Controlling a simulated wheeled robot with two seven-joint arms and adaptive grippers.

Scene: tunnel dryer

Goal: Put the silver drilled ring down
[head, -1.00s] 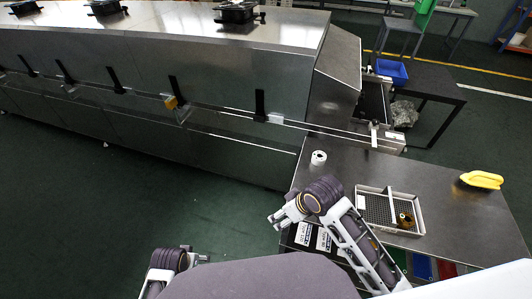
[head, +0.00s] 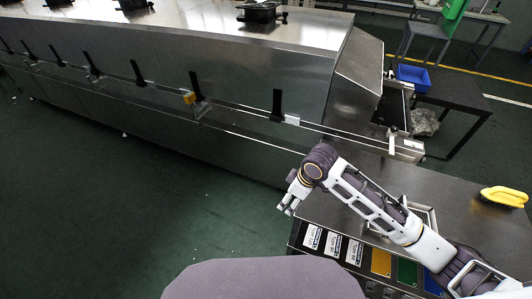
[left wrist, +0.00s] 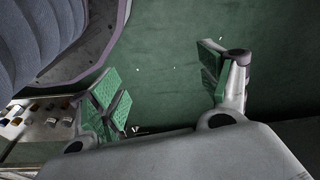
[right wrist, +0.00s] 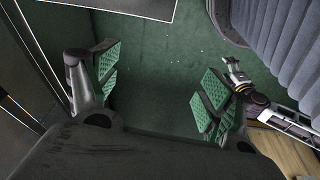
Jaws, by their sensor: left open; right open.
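I do not see the silver drilled ring in any current view; my right arm covers part of the steel table (head: 459,211). My right gripper (head: 286,201) hangs off the table's left edge, over the green floor. In the right wrist view its fingers (right wrist: 155,80) are apart with only floor between them. My left gripper is outside the head view. In the left wrist view its fingers (left wrist: 163,80) are spread and empty above the floor. A shallow tray (head: 430,214) on the table is mostly covered by my right arm.
The long metal dryer (head: 230,85) fills the back, with a rail along its front. A yellow-handled object (head: 505,196) lies on the table at right. A blue bin (head: 412,77) stands behind. Labelled cards and coloured panels (head: 381,262) line the table's front. Open floor lies at left.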

